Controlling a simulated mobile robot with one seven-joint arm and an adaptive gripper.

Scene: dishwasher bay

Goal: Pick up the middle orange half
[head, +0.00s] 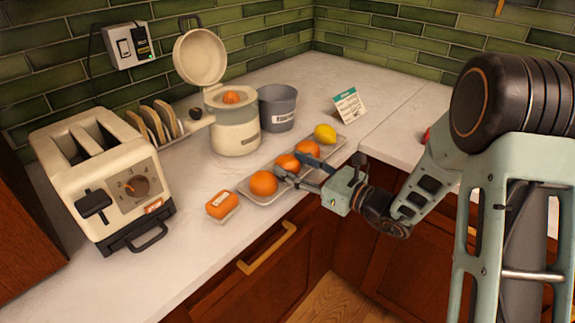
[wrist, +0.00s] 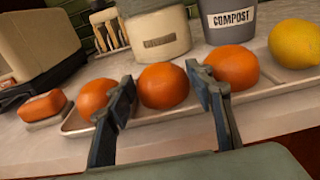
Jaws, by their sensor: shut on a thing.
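Three rounded orange pieces sit in a row on a pale tray (head: 262,202); no cut faces show. The middle orange half (head: 286,161) also shows in the wrist view (wrist: 163,86), between the left orange (wrist: 97,98) and the right orange (wrist: 233,66). My gripper (head: 290,166) reaches in from the right and is shut on the middle orange half, one finger at each side of it. In the wrist view its fingertips (wrist: 160,76) flank the fruit. The orange appears still at tray level; whether it touches the tray is unclear.
A lemon (head: 325,133) lies at the tray's far end. An open juicer (head: 235,137) and grey compost bin (head: 277,110) stand behind. A toaster (head: 105,170) and an orange sponge-like block (head: 222,204) are left. A small card (head: 348,106) stands at the back.

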